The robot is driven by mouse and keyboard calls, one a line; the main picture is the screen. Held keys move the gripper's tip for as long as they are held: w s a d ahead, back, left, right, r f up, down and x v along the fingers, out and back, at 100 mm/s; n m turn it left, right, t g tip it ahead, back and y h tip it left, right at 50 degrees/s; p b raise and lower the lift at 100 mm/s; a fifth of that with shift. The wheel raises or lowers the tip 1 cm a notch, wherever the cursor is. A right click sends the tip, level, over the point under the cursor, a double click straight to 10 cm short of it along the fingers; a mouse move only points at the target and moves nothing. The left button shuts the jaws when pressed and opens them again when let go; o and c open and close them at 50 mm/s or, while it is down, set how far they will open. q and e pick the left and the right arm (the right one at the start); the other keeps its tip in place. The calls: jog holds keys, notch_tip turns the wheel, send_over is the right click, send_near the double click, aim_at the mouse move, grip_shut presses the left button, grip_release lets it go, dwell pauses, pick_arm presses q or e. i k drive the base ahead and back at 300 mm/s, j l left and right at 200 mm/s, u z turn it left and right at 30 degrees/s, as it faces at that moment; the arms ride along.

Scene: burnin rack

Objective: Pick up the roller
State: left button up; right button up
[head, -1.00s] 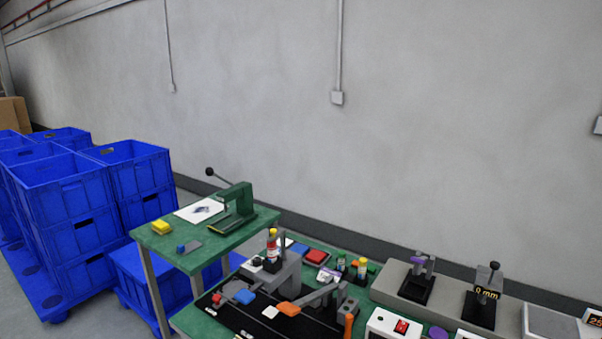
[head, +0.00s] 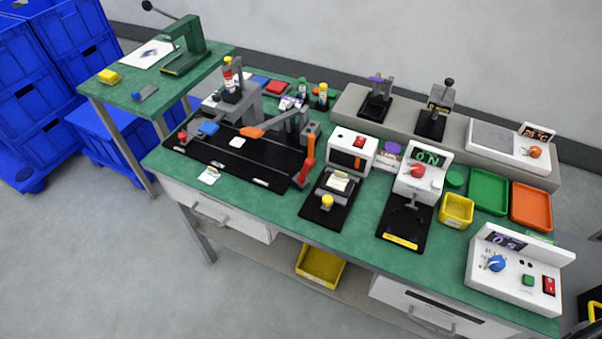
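I cannot pick out the roller with certainty in the head view. A small blue and grey piece (head: 145,93) lies on the raised green side table (head: 110,85). An upright tool with an orange handle (head: 311,147) stands at the right end of the black fixture (head: 225,165), with a red part (head: 306,173) below it. Either is too small to identify as a roller. Neither of my grippers is in view.
The green workbench (head: 270,215) holds several white control boxes, a yellow bin (head: 457,210), and green (head: 489,192) and orange (head: 531,207) trays. A green lever press (head: 187,45) stands on the side table. Blue crates (head: 45,110) stack at left. The front left floor is clear.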

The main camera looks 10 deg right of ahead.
aim_at(300, 181)
jog(key=j+z, duration=0.2)
jog(key=z, duration=0.15)
jog(key=k+j+z, duration=0.1)
jog(key=z, duration=0.25)
jog(key=k+j+z, duration=0.1)
jog(key=j+z, duration=0.25)
